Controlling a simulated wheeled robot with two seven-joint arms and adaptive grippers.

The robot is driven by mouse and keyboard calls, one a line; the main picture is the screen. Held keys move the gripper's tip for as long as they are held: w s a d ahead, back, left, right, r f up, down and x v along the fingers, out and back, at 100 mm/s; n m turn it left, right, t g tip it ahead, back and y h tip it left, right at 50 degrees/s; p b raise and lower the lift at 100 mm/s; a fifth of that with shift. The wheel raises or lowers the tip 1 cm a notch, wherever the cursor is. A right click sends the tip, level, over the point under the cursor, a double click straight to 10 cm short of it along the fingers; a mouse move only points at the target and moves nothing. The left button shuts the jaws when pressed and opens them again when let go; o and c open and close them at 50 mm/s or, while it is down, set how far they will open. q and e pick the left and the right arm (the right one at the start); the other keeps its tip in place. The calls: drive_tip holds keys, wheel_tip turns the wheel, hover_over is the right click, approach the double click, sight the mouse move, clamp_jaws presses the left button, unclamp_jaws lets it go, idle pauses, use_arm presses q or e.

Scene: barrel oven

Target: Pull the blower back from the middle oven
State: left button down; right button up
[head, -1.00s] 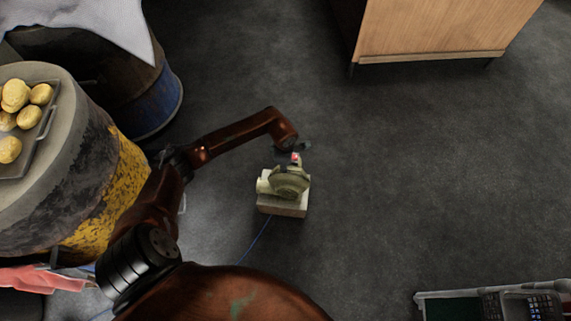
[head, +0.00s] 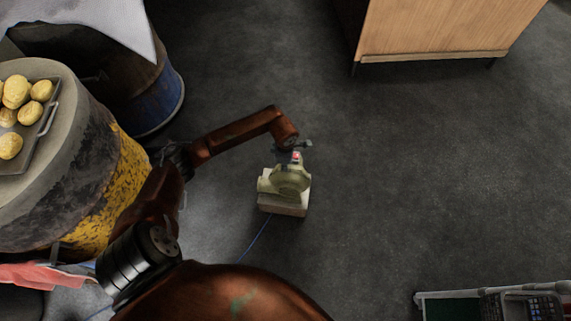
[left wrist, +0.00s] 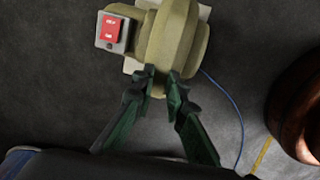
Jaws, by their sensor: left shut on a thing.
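The blower (head: 290,180), a pale olive round housing on a light block-like base, stands on the floor to the right of the yellow-and-black barrel oven (head: 112,200), with a clear gap between them. Its red switch (left wrist: 111,30) is on a grey box in the left wrist view, beside the housing (left wrist: 172,40). My left gripper (left wrist: 160,80) is shut on the blower at the near edge of its housing; the exact contact is hard to see. In the head view this gripper (head: 304,143) is small and partly hidden. My right gripper is not in view.
A rusty blue barrel (head: 150,100) stands behind the yellow one. A tray (head: 47,125) of round yellowish food sits on the yellow barrel. A blue cable (head: 258,235) runs from the blower toward the lower left. A wooden cabinet (head: 430,28) stands at the top; floor to the right is open.

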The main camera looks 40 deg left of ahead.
use_arm(q)
drive_tip(key=c, duration=1.9)
unclamp_jaws()
drive_tip(key=shift+w+d+r, duration=0.1)
drive_tip(key=shift+w+r, duration=0.15)
drive_tip(key=shift+r, duration=0.05)
drive_tip(key=shift+o, duration=0.3)
drive_tip(key=shift+s+f, duration=0.35)
drive_tip(key=shift+w+r, duration=0.15)
drive_tip(key=shift+r, duration=0.45)
wheel_tip(320, 180, up, 11)
drive_tip(key=shift+s+d, duration=0.2)
drive_tip(key=shift+s, duration=0.15)
drive_tip(key=shift+f, duration=0.1)
